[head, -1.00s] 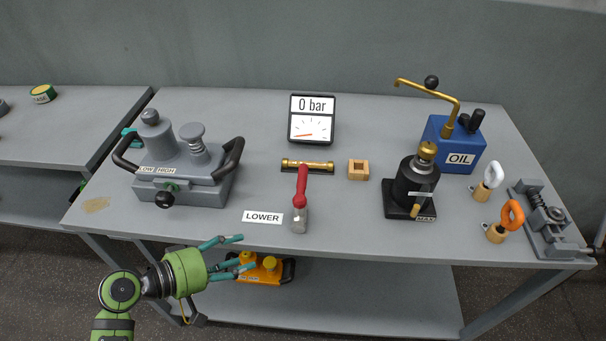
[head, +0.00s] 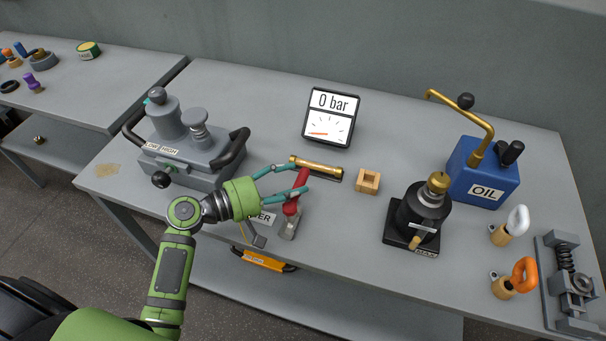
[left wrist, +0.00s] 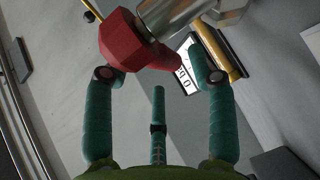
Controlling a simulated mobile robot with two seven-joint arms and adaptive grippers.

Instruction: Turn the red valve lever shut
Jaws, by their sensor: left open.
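The red lever (head: 291,208) lies on the near middle of the bench, with a grey metal end (head: 288,229) toward the front edge. My left gripper (head: 299,179) is open above it, its teal fingers partly covering it in the head view. In the left wrist view the red part (left wrist: 122,42) and a silver cylinder (left wrist: 168,18) lie just beyond the open fingertips (left wrist: 160,76). I cannot tell whether a finger touches the red part. A gauge (head: 331,117) reads 0 bar. My right gripper is not in view.
A brass cylinder (head: 317,168) and a wooden block (head: 368,181) lie close by. A grey two-handled unit (head: 190,150) stands left. A black jack (head: 420,215) and blue OIL tank (head: 483,172) stand right. A partly covered label (head: 264,218) lies beside the lever.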

